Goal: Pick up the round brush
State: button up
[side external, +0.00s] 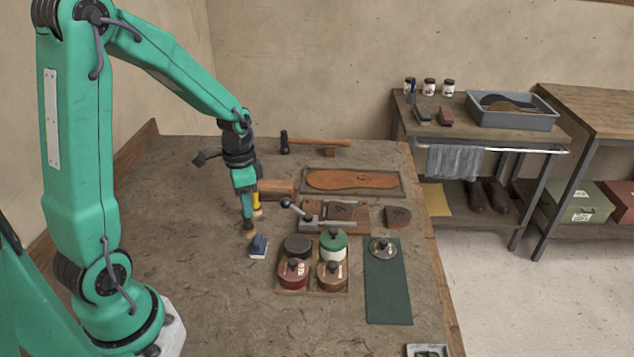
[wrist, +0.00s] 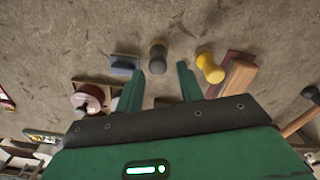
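My gripper (side external: 244,190) points down over the left-middle of the bench. In the wrist view its two green fingers (wrist: 161,72) are apart, with nothing clamped between them. A dark, round-topped upright piece (wrist: 157,55) stands just beyond and between the fingertips; its lower part (side external: 248,233) shows below the gripper in the side view. A yellow round-topped handle (wrist: 210,68) stands to its right, and shows beside the gripper in the side view (side external: 257,203). I cannot tell for sure which of these two is the round brush. The gripper partly hides both in the side view.
A blue block brush (side external: 259,246) lies close by the dark piece. A wooden tray of lidded jars (side external: 313,289) is to the right. A reddish-brown block (side external: 277,189) and a clamp (side external: 325,212) are close behind. The bench's front left is clear.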

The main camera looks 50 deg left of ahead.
aim_at(248, 222)
jog(key=shift+f, duration=0.25)
jog(key=shift+s+f, duration=0.1)
jog(key=shift+f, duration=2.45)
jog(key=c, duration=0.8)
jog(key=shift+r, duration=0.1)
